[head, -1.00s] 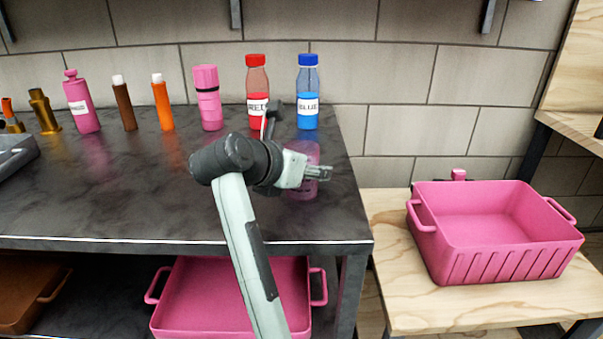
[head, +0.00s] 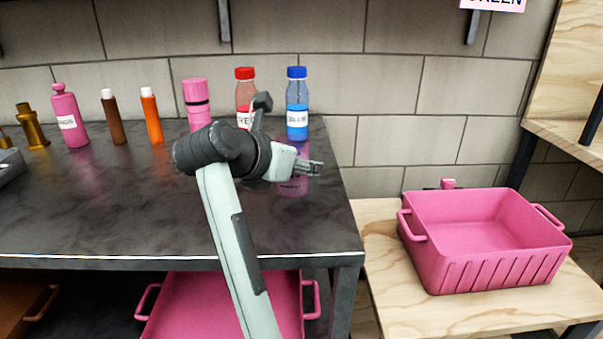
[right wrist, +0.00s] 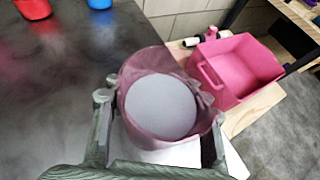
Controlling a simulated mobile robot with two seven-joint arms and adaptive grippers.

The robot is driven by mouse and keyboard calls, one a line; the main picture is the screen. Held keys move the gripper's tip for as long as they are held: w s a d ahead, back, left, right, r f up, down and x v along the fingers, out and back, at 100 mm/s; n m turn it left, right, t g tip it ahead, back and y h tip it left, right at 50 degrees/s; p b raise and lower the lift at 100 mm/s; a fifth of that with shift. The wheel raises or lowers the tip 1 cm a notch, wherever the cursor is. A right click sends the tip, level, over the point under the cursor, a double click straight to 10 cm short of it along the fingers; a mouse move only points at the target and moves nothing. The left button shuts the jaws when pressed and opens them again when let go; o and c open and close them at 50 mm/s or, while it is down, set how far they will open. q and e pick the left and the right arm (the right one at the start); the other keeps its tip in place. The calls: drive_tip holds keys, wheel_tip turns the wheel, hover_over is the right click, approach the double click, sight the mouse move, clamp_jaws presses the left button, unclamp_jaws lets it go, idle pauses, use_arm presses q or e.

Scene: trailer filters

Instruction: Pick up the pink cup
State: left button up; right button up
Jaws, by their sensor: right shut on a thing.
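The pink cup (right wrist: 160,105) is translucent, with a pale round inside, and is seen from above in the right wrist view. In the head view, a sliver of the cup (head: 293,187) shows behind and below my right gripper (head: 312,168). The rest is hidden by the gripper and wrist. The right gripper is shut on the cup, with a finger on either side of it. Whether the cup's base touches the dark table (head: 120,205) is hard to tell. My left gripper is not in view.
Several bottles stand along the back, including a blue-capped one (head: 297,104), a red-capped one (head: 245,95) and a pink-black cylinder (head: 196,104). A pink crate (head: 490,265) stands on the wooden table (head: 440,318) at right. Another pink crate (head: 180,312) is under the dark table.

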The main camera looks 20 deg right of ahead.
drive_tip(key=shift+w+a+r, duration=0.1)
drive_tip(key=shift+a+r, duration=0.05)
drive_tip(key=shift+r, duration=0.4)
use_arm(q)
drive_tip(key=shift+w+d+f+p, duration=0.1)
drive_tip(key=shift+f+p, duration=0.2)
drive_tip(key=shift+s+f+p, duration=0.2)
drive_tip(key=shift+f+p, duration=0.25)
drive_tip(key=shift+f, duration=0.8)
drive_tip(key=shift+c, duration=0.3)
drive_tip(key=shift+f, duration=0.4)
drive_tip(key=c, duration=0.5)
use_arm(e)
drive_tip(key=w+a+r, duration=0.6)
drive_tip(key=a+r, duration=0.1)
drive_tip(key=a, duration=0.3)
drive_tip(key=shift+r, duration=0.4)
